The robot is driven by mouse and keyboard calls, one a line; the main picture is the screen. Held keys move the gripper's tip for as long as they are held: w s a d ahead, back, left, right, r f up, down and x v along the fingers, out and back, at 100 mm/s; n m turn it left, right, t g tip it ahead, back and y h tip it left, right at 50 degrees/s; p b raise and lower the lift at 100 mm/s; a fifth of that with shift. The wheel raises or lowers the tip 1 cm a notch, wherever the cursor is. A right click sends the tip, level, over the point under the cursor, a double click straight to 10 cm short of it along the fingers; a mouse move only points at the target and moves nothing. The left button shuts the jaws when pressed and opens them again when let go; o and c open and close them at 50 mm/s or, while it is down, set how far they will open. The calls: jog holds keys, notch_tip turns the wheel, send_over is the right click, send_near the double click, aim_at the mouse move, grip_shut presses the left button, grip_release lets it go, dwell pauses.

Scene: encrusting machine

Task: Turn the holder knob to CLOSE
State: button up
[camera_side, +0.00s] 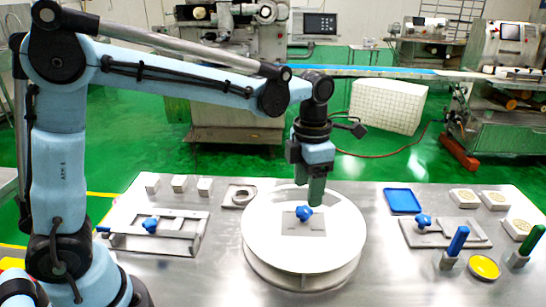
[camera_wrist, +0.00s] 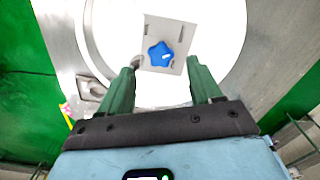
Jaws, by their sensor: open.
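A blue star-shaped knob (camera_side: 304,213) sits on a square grey plate (camera_side: 290,227) in the middle of a round white turntable (camera_side: 262,245). In the wrist view the knob (camera_wrist: 160,54) has a small white mark pointing right and slightly up. It lies just beyond my fingertips, roughly centred between them. My gripper (camera_side: 316,198) points down above the turntable, close behind the knob. Its two green fingers (camera_wrist: 160,70) are apart with nothing between them. I cannot tell the exact gap between fingertips and knob. No OPEN or CLOSE lettering is readable.
A left fixture (camera_side: 185,243) and a right fixture (camera_side: 458,238) each carry another blue knob. White blocks (camera_side: 179,183), a blue tray (camera_side: 402,201), a yellow dish (camera_side: 484,268) and upright blue-handled (camera_side: 457,241) and green-handled (camera_side: 530,242) tools stand around. The turntable's raised rim surrounds the plate.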

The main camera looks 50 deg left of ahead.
aim_at(306, 209)
notch_tip(306, 209, up, 7)
dwell(0.3)
jog(key=shift+r, duration=0.1)
notch_tip(306, 209, down, 12)
jog(key=m, duration=0.7)
jog(key=shift+s, duration=0.1)
dwell(0.6)
grip_shut()
dwell(0.4)
